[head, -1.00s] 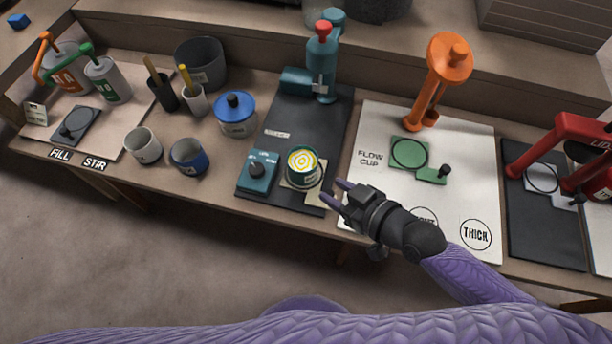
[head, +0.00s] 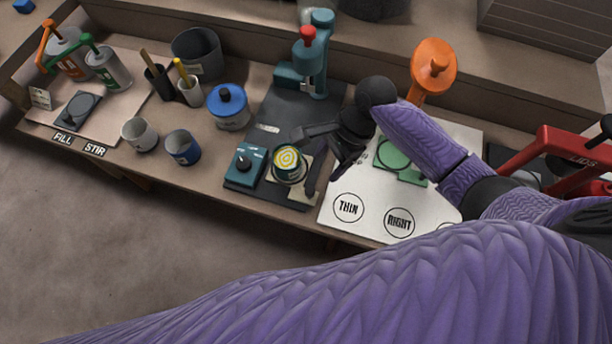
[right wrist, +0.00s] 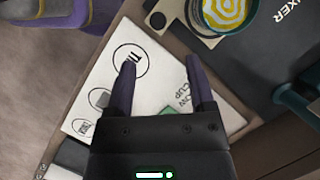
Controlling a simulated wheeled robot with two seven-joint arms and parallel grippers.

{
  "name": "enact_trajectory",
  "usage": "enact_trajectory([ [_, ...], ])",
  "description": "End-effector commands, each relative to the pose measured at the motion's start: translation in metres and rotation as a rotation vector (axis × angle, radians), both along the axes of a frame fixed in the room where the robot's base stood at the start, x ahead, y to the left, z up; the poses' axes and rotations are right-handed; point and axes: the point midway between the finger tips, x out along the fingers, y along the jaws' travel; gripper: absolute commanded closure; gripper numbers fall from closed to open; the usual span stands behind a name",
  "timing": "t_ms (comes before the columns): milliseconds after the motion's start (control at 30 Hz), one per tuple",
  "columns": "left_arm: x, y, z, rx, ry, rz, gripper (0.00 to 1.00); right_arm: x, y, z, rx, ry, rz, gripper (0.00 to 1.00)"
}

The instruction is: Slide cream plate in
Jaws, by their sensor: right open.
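The cream plate (head: 299,188) lies at the front of the dark mixer base, under a green tin (head: 288,163) with a yellow and white swirl on top. In the right wrist view the cream plate (right wrist: 180,12) shows at the top edge with a black knob (right wrist: 157,20), and the tin (right wrist: 226,12) is beside it. My right gripper (head: 318,152) is open and empty. The arm hides part of the bench. My left gripper is out of view.
A teal control box (head: 245,165) stands left of the tin, and the teal mixer post (head: 312,60) behind. The white flow-cup board (head: 345,225) is to the right, with an orange stand (head: 433,68). Cups and a blue-lidded pot (head: 228,107) stand left.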

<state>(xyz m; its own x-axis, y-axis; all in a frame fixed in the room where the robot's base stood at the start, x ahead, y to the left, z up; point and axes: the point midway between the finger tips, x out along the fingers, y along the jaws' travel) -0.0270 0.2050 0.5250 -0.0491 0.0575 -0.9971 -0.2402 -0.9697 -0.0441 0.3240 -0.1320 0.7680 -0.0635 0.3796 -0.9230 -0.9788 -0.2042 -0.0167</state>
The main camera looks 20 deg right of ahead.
Motion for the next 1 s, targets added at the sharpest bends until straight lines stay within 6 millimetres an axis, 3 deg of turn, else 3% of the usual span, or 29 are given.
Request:
enact_trajectory([
  [400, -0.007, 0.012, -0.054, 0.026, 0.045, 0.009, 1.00, -0.008, 0.031, -0.084, -0.004, 0.022, -0.015, 0.31],
  [767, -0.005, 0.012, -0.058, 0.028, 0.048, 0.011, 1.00, -0.008, 0.036, -0.091, -0.005, 0.017, -0.016, 0.31],
  [867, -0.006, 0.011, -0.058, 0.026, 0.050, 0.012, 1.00, -0.008, 0.036, -0.091, -0.005, 0.017, -0.016, 0.46],
  [1000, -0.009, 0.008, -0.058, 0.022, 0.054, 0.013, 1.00, -0.008, 0.036, -0.091, -0.005, 0.017, -0.016, 0.75],
])
